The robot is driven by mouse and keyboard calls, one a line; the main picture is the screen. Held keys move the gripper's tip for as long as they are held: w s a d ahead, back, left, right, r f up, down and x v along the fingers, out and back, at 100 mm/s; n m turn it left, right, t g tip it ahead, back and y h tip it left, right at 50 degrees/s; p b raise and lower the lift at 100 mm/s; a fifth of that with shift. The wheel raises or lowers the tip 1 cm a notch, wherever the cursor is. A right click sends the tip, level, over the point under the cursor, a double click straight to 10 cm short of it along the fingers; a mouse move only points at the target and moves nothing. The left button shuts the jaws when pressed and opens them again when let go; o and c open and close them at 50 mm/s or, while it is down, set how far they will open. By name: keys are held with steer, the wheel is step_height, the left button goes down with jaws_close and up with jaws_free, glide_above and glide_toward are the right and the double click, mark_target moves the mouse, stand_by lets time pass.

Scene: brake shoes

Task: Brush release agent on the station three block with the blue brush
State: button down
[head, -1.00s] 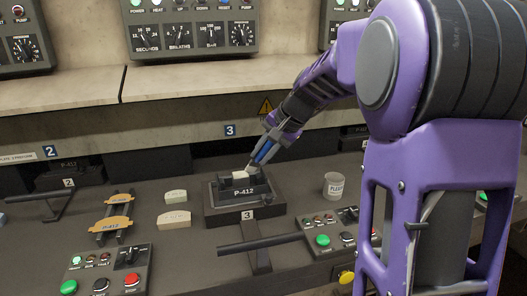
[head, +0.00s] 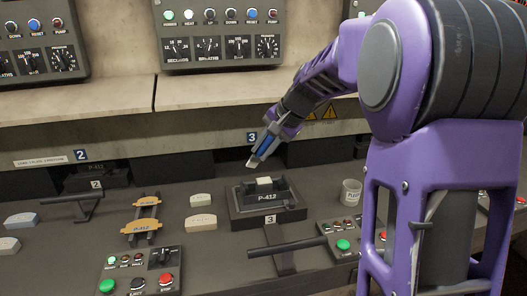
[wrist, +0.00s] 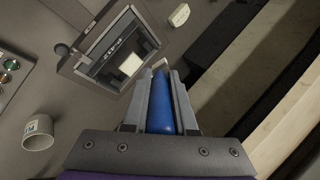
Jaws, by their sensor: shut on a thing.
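The station three block (head: 267,200), dark and marked P-412, sits behind a "3" plate, with a pale piece (head: 264,181) in its top recess. In the wrist view the block (wrist: 92,72) is tilted at upper left, with the pale piece (wrist: 131,65) inside. My gripper (head: 265,145) is shut on the blue brush (head: 266,144), which points down and left. Its pale tip is above and slightly left of the block's top, apparently clear of it. In the wrist view the blue handle (wrist: 162,105) lies between the two grey fingers.
A labelled cup (head: 351,192) stands right of the block. Two pale shoes (head: 201,221) and a rack with orange plates (head: 142,220) are to its left. A lever (head: 285,244) and button panel (head: 340,241) are in front. The wall ledge (head: 230,98) runs behind.

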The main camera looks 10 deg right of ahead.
steer(key=shift+r+p, duration=1.35)
steer(key=shift+r, duration=0.65)
steer(key=shift+d+f, duration=0.1)
steer(key=shift+d, duration=0.05)
